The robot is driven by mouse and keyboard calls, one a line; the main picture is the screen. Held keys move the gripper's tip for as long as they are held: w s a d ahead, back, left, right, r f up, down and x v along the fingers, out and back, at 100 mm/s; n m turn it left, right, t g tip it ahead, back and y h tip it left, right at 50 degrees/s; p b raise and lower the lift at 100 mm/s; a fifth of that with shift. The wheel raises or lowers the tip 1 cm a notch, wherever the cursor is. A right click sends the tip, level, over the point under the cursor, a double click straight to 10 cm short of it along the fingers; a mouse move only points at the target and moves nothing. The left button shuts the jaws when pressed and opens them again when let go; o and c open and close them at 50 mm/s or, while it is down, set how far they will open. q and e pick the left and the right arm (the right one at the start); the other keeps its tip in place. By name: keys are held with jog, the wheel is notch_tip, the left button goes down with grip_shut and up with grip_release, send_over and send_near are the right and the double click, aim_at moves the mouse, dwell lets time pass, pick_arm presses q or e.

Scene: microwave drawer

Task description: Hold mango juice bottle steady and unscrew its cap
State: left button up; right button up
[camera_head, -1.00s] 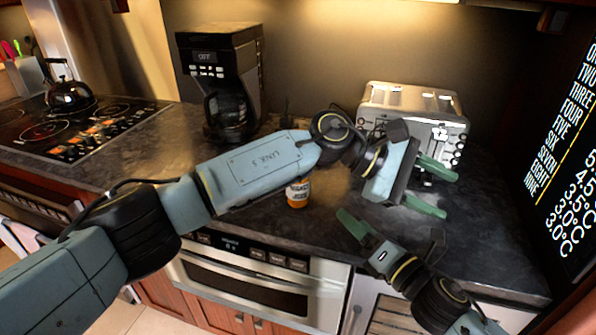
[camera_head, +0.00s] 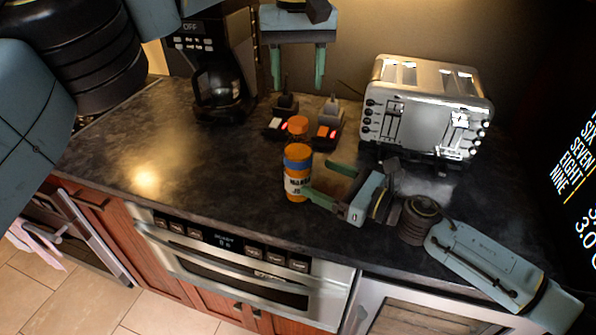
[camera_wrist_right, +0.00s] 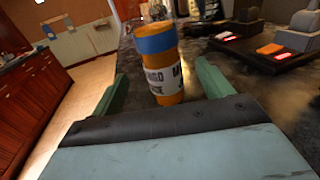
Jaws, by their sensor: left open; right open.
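The mango juice bottle (camera_head: 296,185) stands upright on the dark counter, orange with a blue band and a white label. In the right wrist view the bottle (camera_wrist_right: 162,62) appears between the two open fingers; contact cannot be told. My left gripper (camera_head: 298,84) is open and empty, fingers pointing down, higher in the picture than the bottle and cap.
A coffee maker (camera_head: 222,70) stands at the back left and a silver toaster (camera_head: 425,115) at the back right. Small dark devices with red lights (camera_head: 328,128) lie behind the bottle. The counter (camera_head: 190,160) left of the bottle is clear; its front edge is close.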

aim_at(298, 121)
jog(key=x, duration=0.7)
jog(key=shift+w+a, duration=0.15)
jog(key=c, duration=1.7)
pick_arm(q)
jog(key=m, duration=0.3)
jog(key=shift+d+m, duration=0.1)
jog(key=shift+m, duration=0.2)
pick_arm(e)
grip_shut()
pick_arm(q)
jog(key=shift+f+m, duration=0.3)
jog(key=shift+m, duration=0.1)
notch_tip(298, 121, down, 8)
jog(key=shift+r, duration=0.25)
jog(key=shift+c, duration=0.2)
